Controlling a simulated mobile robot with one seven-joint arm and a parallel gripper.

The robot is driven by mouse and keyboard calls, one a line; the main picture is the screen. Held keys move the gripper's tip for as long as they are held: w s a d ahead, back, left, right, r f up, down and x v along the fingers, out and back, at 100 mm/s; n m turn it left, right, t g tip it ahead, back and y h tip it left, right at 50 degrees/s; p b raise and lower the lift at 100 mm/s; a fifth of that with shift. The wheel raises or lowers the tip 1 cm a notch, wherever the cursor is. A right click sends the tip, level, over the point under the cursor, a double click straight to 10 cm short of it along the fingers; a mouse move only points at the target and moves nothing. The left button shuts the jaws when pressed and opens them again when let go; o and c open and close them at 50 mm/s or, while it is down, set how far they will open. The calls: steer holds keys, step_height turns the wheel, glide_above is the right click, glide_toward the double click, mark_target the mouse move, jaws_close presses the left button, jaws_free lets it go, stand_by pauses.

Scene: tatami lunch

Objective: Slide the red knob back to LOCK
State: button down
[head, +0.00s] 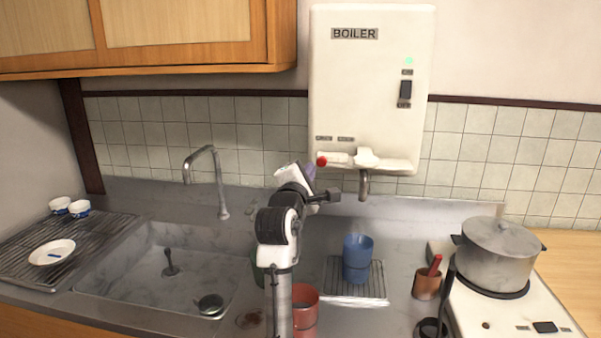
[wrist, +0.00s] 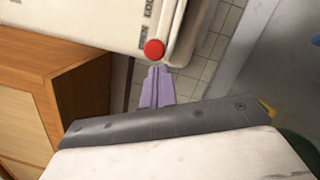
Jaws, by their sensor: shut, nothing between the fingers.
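The red knob (head: 321,161) is at the lower left of the white boiler (head: 365,75), below small labels. In the wrist view the red knob (wrist: 154,50) sits on the boiler's lower edge, beside lettering that is only partly readable. My gripper (head: 310,170) is just below and left of the knob in the head view. In the wrist view its pale purple fingers (wrist: 157,72) are shut together with their tips right by the knob. I cannot tell whether they touch it. Nothing is held.
The boiler's pipe (head: 364,186) hangs right of my gripper. The faucet (head: 215,180) stands to the left over the sink. A blue cup (head: 357,258) on a rack, a red cup (head: 305,310) and a pot (head: 497,255) stand below. A wooden cabinet (head: 150,38) is upper left.

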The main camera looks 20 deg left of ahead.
mark_target(338, 163)
steer(key=shift+d, duration=0.15)
steer(key=d+p, duration=0.1)
steer(key=d, duration=0.1)
steer(key=w+d+p, duration=0.1)
steer(key=d, duration=0.1)
steer(key=shift+w+d+r, duration=0.15)
steer(key=shift+w, duration=0.05)
steer(key=shift+w+d, duration=0.1)
steer(key=shift+d, duration=0.3)
steer(key=shift+f, duration=0.2)
steer(key=shift+a+f, duration=0.3)
steer(key=shift+a, duration=0.05)
steer(key=s+a+f+b, duration=0.1)
steer(key=s+f+b, duration=0.1)
steer(key=s, duration=0.9)
steer(key=shift+a+b, duration=0.15)
steer(key=shift+b, duration=0.6)
steer(key=shift+f, duration=0.1)
